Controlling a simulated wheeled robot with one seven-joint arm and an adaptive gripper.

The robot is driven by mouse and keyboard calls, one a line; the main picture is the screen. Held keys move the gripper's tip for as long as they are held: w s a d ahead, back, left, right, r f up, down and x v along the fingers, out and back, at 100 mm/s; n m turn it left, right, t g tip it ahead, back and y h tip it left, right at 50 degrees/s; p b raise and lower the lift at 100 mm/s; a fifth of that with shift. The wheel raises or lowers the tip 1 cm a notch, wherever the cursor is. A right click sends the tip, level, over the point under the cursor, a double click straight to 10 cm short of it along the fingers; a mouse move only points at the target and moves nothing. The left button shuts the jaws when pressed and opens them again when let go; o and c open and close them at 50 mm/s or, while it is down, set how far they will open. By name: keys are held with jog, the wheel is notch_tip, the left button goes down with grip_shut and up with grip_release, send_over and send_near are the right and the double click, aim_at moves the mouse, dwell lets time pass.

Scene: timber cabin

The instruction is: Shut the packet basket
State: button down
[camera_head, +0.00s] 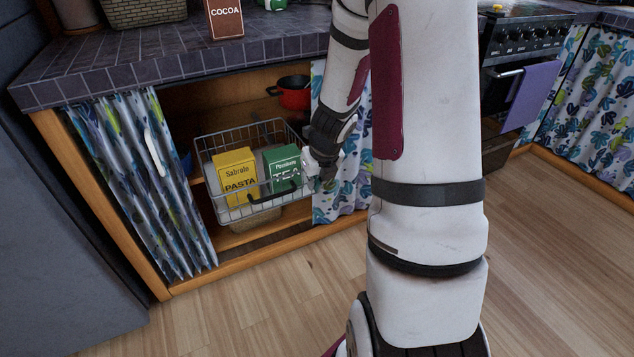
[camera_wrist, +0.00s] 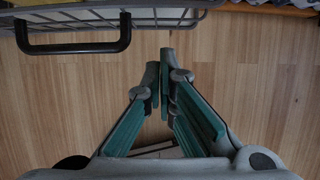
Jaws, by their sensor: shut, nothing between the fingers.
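The packet basket (camera_head: 216,206) is a grey wire basket, pulled out of the open cupboard under the counter. It holds a yellow pasta packet (camera_head: 236,174) and a green tea packet (camera_head: 283,166). Its black handle (camera_head: 272,196) is on the front; in the wrist view the handle (camera_wrist: 75,48) shows at the upper left. My gripper (camera_head: 318,180) is at the basket's front right corner in the head view, partly hidden. In the wrist view my gripper (camera_wrist: 166,62) is shut and empty, apart from the handle and to its right, over the floor.
Patterned curtains hang at the left (camera_head: 140,180) and right (camera_head: 345,188) of the cupboard opening. A red pot (camera_head: 294,97) stands inside. A cocoa packet (camera_head: 225,18) is on the counter above. The wooden floor (camera_head: 240,300) in front is clear.

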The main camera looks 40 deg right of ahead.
jog(key=shift+w+d+r, duration=0.1)
jog(key=shift+w+d, duration=0.15)
jog(key=shift+w, duration=0.5)
jog(key=shift+w+d+r, duration=0.1)
jog(key=shift+w+d, duration=0.1)
jog(key=shift+w, duration=0.5)
jog(key=shift+w+p, duration=0.15)
jog(key=shift+p, duration=0.15)
